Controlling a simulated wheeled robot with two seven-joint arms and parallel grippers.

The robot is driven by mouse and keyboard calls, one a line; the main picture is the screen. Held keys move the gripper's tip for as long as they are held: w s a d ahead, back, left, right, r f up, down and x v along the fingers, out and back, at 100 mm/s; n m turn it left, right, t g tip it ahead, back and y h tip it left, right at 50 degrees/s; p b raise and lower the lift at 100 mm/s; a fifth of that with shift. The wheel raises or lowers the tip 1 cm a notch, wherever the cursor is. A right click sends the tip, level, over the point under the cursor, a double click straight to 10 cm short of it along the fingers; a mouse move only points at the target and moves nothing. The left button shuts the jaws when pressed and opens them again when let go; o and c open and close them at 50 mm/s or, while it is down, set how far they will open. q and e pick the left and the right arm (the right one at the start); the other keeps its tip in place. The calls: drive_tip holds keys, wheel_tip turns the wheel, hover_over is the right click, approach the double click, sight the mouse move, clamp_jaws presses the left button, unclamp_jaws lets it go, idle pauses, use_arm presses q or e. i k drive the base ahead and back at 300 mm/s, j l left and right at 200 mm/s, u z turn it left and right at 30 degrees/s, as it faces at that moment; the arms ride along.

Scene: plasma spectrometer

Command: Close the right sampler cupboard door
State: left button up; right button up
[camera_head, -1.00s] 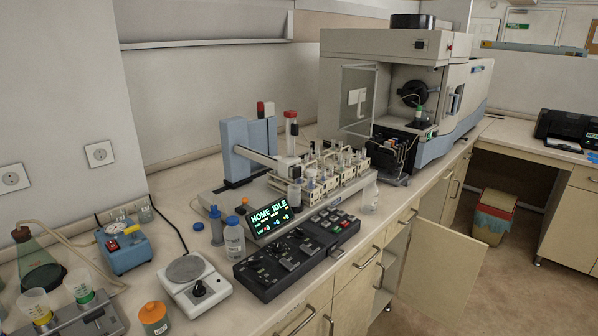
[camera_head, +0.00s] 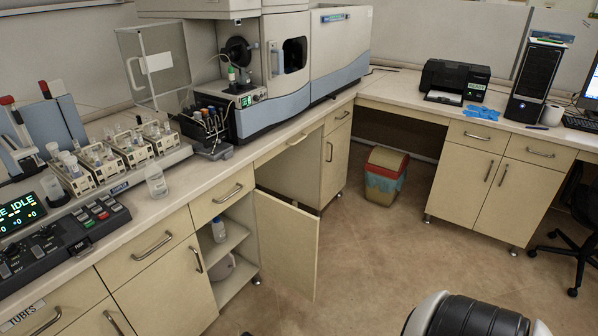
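The sampler cupboard's right door (camera_head: 287,245) stands wide open in the head view, a pale wood panel swung out into the room. It joins the right side of the cupboard opening. Inside the cupboard, a shelf (camera_head: 232,236) holds a bottle with a blue cap (camera_head: 218,230), and a pale rounded container (camera_head: 222,266) sits below. The cupboard's left door (camera_head: 172,287) is shut, with a bar handle. The open door's handle does not show. Neither of my grippers is in view.
The bench top (camera_head: 185,180) above carries the sampler with its racks (camera_head: 115,160) and the spectrometer (camera_head: 290,65). A bin (camera_head: 384,176) stands on the floor under the corner. The floor (camera_head: 390,255) right of the open door is clear. A chair (camera_head: 572,235) is at far right.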

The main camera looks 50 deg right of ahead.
sight(289, 235)
drive_tip(key=l+u, duration=0.1)
drive_tip(key=l, duration=0.45)
drive_tip(key=l+u, duration=0.1)
drive_tip(key=l, duration=0.4)
drive_tip(key=k+l, duration=0.1)
drive_tip(key=l, duration=0.45)
drive_tip(key=l+u, duration=0.15)
drive_tip(key=l, duration=0.4)
drive_tip(key=k+l+u, duration=0.1)
drive_tip(key=l, duration=0.4)
drive_tip(key=k+l+u, duration=0.1)
drive_tip(key=l, duration=1)
drive_tip(key=k+l+u, duration=0.1)
drive_tip(key=l, duration=0.45)
drive_tip(key=k+l, duration=0.1)
drive_tip(key=l, duration=0.4)
drive_tip(key=k+l+u, duration=0.1)
drive_tip(key=l, duration=0.45)
